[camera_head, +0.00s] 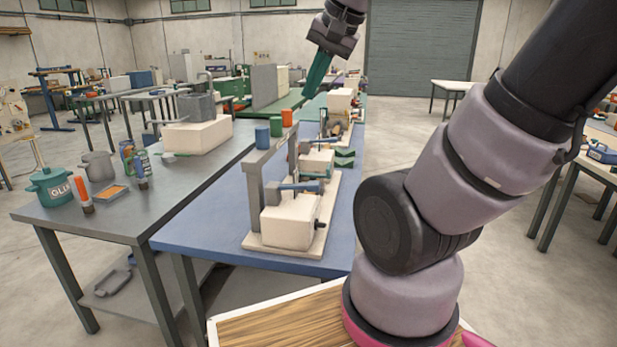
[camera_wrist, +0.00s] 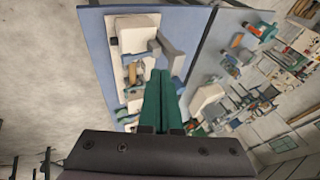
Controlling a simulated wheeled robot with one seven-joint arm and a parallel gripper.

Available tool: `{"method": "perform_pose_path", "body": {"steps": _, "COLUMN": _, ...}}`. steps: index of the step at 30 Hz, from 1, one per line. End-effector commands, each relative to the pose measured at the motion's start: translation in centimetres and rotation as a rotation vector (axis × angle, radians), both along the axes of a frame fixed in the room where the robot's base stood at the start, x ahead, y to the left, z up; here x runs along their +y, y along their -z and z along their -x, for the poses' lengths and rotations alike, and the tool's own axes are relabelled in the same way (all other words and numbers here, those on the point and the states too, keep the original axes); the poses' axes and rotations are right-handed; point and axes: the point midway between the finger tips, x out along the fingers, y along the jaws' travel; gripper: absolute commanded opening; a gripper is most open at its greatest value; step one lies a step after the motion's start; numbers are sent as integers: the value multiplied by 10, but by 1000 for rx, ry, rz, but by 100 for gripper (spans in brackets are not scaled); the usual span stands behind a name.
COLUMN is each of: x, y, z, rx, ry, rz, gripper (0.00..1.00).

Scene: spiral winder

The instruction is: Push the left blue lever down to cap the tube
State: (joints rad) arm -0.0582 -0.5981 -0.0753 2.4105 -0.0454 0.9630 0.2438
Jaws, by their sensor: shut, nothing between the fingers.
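The winder stands on a beige board on the blue table (camera_head: 190,237). Its near beige block (camera_head: 290,222) carries a blue lever (camera_head: 302,186) lying roughly level. Behind it, a second beige block (camera_head: 317,161) has another blue part (camera_head: 314,147) on it, too small to make out well. I cannot pick out the tube. My gripper (camera_head: 311,91) has green fingers that are shut and empty. It is high above the far part of the table, apart from the levers. In the wrist view the shut fingers (camera_wrist: 160,95) point towards the winder's board (camera_wrist: 128,68).
A grey upright frame (camera_head: 254,190) rises beside the near block. Open floor (camera_head: 405,120) lies to the right.

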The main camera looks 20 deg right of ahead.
Motion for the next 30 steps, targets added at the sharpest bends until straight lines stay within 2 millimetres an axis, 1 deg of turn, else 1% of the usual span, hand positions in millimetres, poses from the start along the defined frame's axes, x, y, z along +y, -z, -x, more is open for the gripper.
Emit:
{"method": "perform_pose_path", "body": {"steps": 1, "x": -3, "y": 3, "z": -13, "rx": 52, "ry": 59, "rz": -36, "gripper": 0}}
{"method": "perform_pose_path", "body": {"steps": 8, "x": -19, "y": 25, "z": -69, "rx": 274, "ry": 409, "rz": -166, "gripper": 0}}
{"method": "perform_pose_path", "body": {"steps": 14, "x": -33, "y": 55, "z": -115, "rx": 435, "ry": 746, "rz": -204, "gripper": 0}}
{"method": "perform_pose_path", "body": {"steps": 18, "x": -43, "y": 81, "z": -146, "rx": 512, "ry": 995, "rz": -192, "gripper": 0}}
{"method": "perform_pose_path", "body": {"steps": 21, "x": -49, "y": 100, "z": -165, "rx": 541, "ry": 1165, "rz": -170, "gripper": 0}}
{"method": "perform_pose_path", "body": {"steps": 24, "x": -55, "y": 116, "z": -179, "rx": 550, "ry": 1313, "rz": -143, "gripper": 0}}
{"method": "perform_pose_path", "body": {"steps": 27, "x": -59, "y": 128, "z": -190, "rx": 547, "ry": 1425, "rz": -122, "gripper": 0}}
{"method": "perform_pose_path", "body": {"steps": 30, "x": -62, "y": 135, "z": -197, "rx": 539, "ry": 1498, "rz": -106, "gripper": 0}}
